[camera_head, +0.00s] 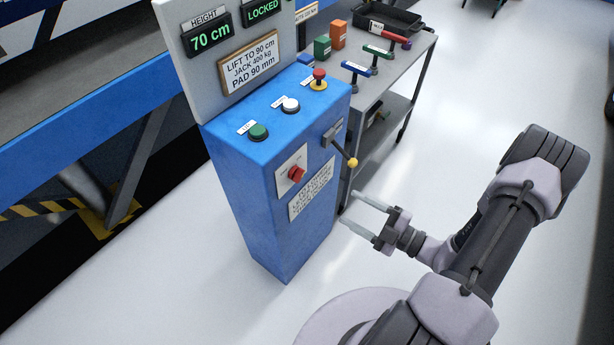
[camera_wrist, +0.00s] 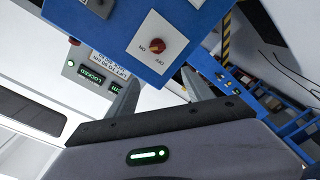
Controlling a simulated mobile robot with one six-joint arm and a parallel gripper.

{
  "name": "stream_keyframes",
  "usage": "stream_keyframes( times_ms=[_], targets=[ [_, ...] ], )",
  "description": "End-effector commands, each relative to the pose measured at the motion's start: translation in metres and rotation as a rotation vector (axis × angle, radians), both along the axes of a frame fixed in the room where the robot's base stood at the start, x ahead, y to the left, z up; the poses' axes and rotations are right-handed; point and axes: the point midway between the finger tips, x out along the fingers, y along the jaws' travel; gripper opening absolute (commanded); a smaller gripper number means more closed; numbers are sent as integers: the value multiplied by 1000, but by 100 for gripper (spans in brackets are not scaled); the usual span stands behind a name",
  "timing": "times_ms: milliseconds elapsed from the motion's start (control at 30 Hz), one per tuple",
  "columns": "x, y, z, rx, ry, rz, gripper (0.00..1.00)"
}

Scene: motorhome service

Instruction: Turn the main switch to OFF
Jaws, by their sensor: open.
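The main switch (camera_head: 296,173) is a red rotary knob on a white plate on the front of the blue control pedestal (camera_head: 250,200). In the wrist view the red knob (camera_wrist: 157,46) sits on its white plate, with ON and OFF lettering beside it. I cannot tell for sure which mark the knob points to. My gripper (camera_head: 350,209) is open and empty, to the right of the pedestal and apart from the switch. In the wrist view its two fingers (camera_wrist: 160,92) stand apart below the knob, with nothing between them.
A lever with a yellow ball end (camera_head: 352,162) sticks out of the pedestal, above my fingers. Green (camera_head: 258,131), white (camera_head: 290,105) and red (camera_head: 319,76) buttons are on top. A grey trolley (camera_head: 400,75) with coloured-handled tools stands behind. The floor at right is clear.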

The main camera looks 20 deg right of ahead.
Motion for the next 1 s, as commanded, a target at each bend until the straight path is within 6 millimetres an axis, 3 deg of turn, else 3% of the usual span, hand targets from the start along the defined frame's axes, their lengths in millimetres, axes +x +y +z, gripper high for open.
stream_keyframes(
  times_ms=[167, 500, 700, 1000],
  targets=[
    [7, 0, -14, 86, 49, -61, 60],
    [86, 60, -16, 79, 45, -51, 60],
    [123, 86, -14, 77, 44, -53, 60],
    [139, 97, -12, 79, 45, -56, 60]
  ],
)
